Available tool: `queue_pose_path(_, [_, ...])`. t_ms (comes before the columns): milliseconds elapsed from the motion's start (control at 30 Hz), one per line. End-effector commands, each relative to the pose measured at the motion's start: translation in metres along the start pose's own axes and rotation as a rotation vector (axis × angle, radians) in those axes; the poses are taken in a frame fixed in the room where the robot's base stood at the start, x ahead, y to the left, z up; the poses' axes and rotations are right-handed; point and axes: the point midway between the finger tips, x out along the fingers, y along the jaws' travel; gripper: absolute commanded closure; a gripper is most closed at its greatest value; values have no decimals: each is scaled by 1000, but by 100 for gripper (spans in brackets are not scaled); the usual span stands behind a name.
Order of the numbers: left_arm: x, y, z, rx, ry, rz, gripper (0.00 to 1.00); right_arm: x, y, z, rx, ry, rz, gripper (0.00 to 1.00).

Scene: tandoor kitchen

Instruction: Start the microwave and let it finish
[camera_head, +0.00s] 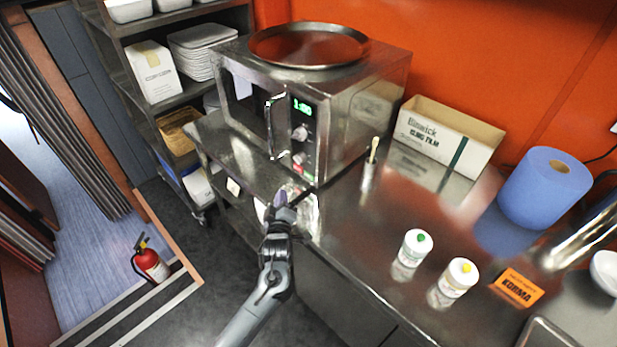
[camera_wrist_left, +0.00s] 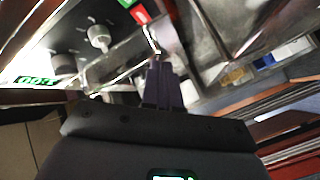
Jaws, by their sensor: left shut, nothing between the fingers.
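The microwave (camera_head: 325,105) is a steel box on the steel counter, its door shut. Its lit green display (camera_head: 302,107) reads about 1:00, blurred, and also shows in the left wrist view (camera_wrist_left: 38,80). Below the display are knobs (camera_head: 300,133), then a green and a red button (camera_head: 302,170); the red one also shows in the left wrist view (camera_wrist_left: 140,14). My left gripper (camera_head: 283,199) is shut and empty, just in front of and below the control panel. Contact with the microwave cannot be told. My right gripper is not in view.
A round steel tray (camera_head: 308,46) lies on the microwave. A cling film box (camera_head: 445,135), blue paper roll (camera_head: 545,188), two capped jars (camera_head: 412,248) and an orange label (camera_head: 517,287) are on the counter (camera_head: 350,260). A shelf rack (camera_head: 130,60) stands at left.

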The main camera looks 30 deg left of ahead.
Motion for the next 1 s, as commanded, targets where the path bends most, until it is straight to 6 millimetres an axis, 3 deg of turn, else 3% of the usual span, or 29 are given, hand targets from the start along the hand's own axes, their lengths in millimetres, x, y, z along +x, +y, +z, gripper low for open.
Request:
queue_pose_path(600, [47, 31, 36, -1, 0, 0, 100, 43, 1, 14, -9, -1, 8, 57])
queue_pose_path(1000, [56, 41, 41, 1, -1, -1, 100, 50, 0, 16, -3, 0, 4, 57])
